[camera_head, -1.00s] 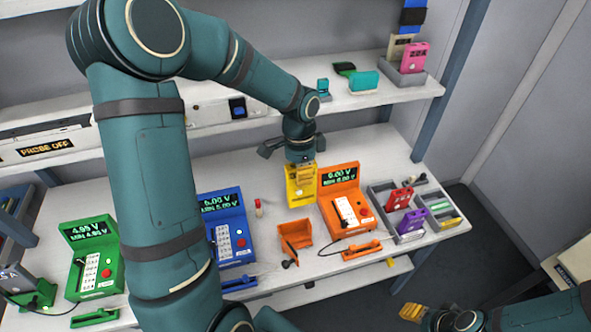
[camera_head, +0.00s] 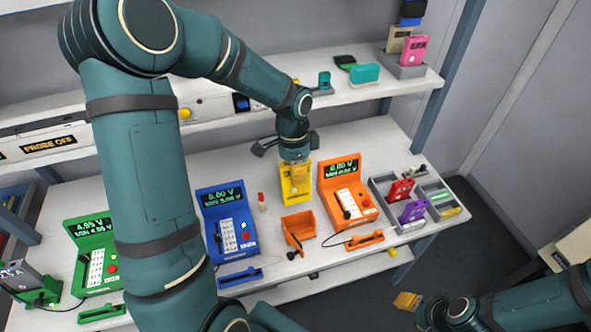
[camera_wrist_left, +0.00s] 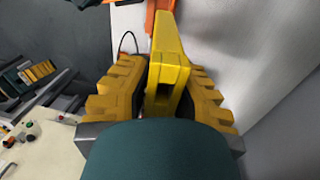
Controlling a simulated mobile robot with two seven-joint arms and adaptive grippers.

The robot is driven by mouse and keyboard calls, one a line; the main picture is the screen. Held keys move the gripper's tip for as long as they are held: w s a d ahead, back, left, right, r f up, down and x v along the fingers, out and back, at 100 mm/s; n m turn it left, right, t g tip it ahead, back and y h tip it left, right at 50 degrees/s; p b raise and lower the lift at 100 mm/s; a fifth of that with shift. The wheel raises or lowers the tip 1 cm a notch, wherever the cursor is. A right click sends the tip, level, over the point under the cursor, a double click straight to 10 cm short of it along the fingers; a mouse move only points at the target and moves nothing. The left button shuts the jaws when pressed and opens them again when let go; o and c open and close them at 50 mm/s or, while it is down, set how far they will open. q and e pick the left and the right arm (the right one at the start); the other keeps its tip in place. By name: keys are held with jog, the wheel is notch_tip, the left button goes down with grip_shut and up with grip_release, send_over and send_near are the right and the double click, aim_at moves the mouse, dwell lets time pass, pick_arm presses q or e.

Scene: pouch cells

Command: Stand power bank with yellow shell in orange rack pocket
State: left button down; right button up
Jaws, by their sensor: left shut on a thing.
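My left gripper (camera_head: 294,157) is shut on the yellow-shelled power bank (camera_head: 296,184) and holds it upright, just behind the small orange rack pocket (camera_head: 298,226) on the bench. In the head view a small gap shows between the power bank's lower edge and the pocket. The wrist view shows the yellow power bank (camera_wrist_left: 168,65) between the ridged finger pads of my left gripper (camera_wrist_left: 165,85), with something orange at the top edge. My right gripper (camera_head: 407,301) shows only partly at the lower right, with one yellow-orange pad; its opening cannot be made out.
An orange tester (camera_head: 347,196) stands close right of the power bank, and a blue tester (camera_head: 228,228) stands to the left. A green tester (camera_head: 92,262) is farther left. A grey tray (camera_head: 378,193) with red and purple packs lies right. The upper shelf (camera_head: 365,98) is behind.

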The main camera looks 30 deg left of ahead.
aim_at(297, 189)
pick_arm(q)
jog(key=f+b, duration=0.1)
jog(key=f, duration=0.1)
jog(key=f+b, duration=0.1)
jog(key=f, duration=0.1)
jog(key=shift+s+d+b, duration=0.15)
jog(key=shift+d+b, duration=0.05)
jog(key=shift+b, duration=0.1)
jog(key=shift+s+d+f+b, duration=0.1)
jog(key=shift+f+b, duration=0.55)
jog(key=shift+f, duration=0.25)
jog(key=shift+s+d+f+b, duration=0.15)
jog(key=shift+f+b, duration=0.9)
jog(key=shift+f, duration=0.45)
jog(key=shift+s+d+f+b, duration=0.15)
jog(key=shift+f+b, duration=0.85)
jog(key=shift+f, duration=0.45)
jog(key=c, duration=0.9)
grip_release()
jog(key=shift+c, duration=0.2)
jog(key=shift+r, duration=0.1)
jog(key=r, duration=0.4)
jog(key=a+r, duration=0.1)
jog(key=r, duration=0.3)
jog(key=w+r, duration=0.1)
jog(key=r, duration=0.2)
jog(key=shift+a+r, duration=0.15)
jog(key=shift+r, duration=0.25)
